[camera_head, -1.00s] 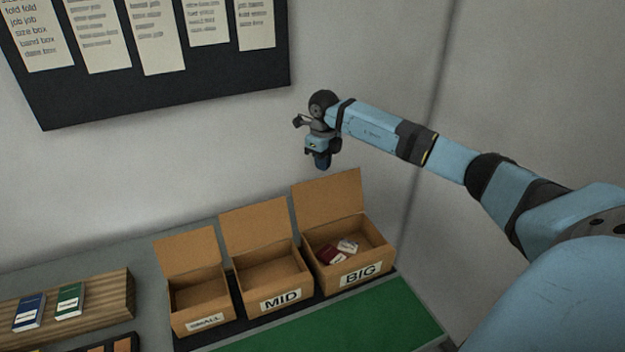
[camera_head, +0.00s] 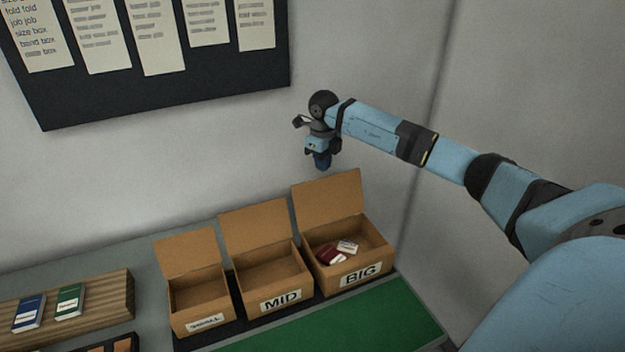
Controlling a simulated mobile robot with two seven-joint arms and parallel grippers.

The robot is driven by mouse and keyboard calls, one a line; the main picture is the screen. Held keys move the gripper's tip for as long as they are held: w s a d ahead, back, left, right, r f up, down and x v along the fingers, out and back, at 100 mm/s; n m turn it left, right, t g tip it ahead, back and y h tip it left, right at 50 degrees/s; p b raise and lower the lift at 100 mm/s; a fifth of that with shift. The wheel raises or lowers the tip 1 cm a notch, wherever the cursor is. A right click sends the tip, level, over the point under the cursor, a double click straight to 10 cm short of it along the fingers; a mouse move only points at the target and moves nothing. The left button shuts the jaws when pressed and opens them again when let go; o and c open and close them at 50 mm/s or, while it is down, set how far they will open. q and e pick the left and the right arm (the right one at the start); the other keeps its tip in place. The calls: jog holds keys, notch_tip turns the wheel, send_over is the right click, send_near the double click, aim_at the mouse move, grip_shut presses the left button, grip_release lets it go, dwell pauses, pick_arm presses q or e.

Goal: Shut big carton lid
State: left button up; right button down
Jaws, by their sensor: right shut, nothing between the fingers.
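The carton labelled BIG (camera_head: 326,278) stands at the right end of a row of three cartons. Its lid (camera_head: 329,200) is open and stands up at the back. Inside it lie a dark red box (camera_head: 330,255) and a small red-and-white box (camera_head: 347,246). My right gripper (camera_head: 322,167) is shut and empty. It points down and appears just above the top edge of the lid in the picture, apart from it. My left gripper is not in view.
Cartons MID (camera_head: 268,279) and SMALL (camera_head: 200,302) stand to the left, both empty with lids up. A wooden block (camera_head: 105,300) holds a blue box (camera_head: 29,313) and a green box (camera_head: 70,301). A green mat (camera_head: 370,320) lies clear in front. A dark board (camera_head: 150,85) hangs behind.

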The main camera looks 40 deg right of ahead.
aim_at(330, 199)
dwell(0.6)
notch_tip(330, 199, down, 3)
jog(key=shift+f+b, duration=0.2)
jog(key=shift+b, duration=0.75)
jog(key=shift+s+a, duration=0.1)
jog(key=shift+s, duration=0.05)
